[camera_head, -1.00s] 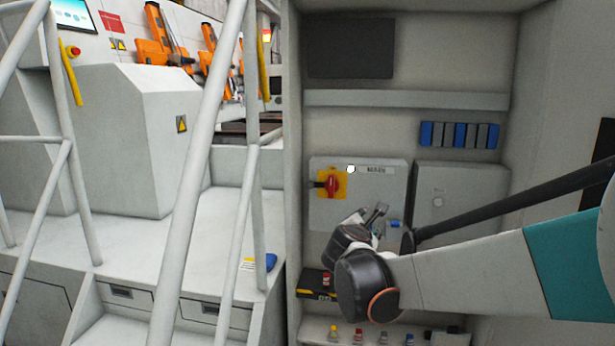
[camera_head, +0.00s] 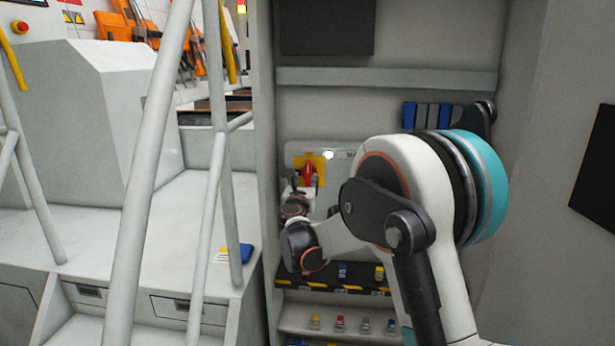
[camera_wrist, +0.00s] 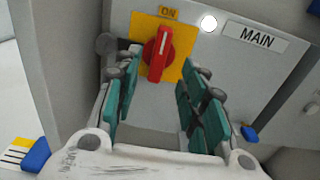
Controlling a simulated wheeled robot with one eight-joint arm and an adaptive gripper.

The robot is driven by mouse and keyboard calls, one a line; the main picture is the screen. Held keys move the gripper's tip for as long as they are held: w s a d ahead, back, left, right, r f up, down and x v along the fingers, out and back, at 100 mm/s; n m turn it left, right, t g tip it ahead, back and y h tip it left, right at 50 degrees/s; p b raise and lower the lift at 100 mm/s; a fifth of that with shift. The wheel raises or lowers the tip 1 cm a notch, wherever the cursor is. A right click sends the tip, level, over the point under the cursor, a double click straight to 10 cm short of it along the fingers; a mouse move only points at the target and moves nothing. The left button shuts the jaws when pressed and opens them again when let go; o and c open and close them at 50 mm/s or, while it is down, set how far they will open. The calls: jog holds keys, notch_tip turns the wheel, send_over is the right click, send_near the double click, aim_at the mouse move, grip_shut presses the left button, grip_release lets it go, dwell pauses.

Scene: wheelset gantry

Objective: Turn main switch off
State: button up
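The main switch is a red rotary handle (camera_wrist: 158,54) on a yellow plate (camera_wrist: 183,70) with "ON" printed above it. Its handle stands nearly upright, tipped slightly right at the top in the wrist view. It is on a grey box labelled "MAIN" (camera_wrist: 255,36), with a lit white lamp (camera_wrist: 209,22) beside the plate. In the head view the red handle (camera_head: 308,174) shows just above my gripper (camera_head: 298,190). In the wrist view my gripper (camera_wrist: 160,82) is open, its teal-padded fingers apart on either side below the handle. Whether a finger touches the plate is unclear.
A shelf with a yellow-black striped edge (camera_head: 335,287) and several small coloured items lies below. White handrails (camera_head: 150,170) stand at the left. A cabinet wall (camera_head: 515,130) bounds the right. A blue padlock-like item (camera_wrist: 250,134) hangs near the box.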

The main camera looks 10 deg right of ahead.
aim_at(308, 173)
jog(key=b+x, duration=0.1)
jog(key=x, duration=0.7)
grip_shut()
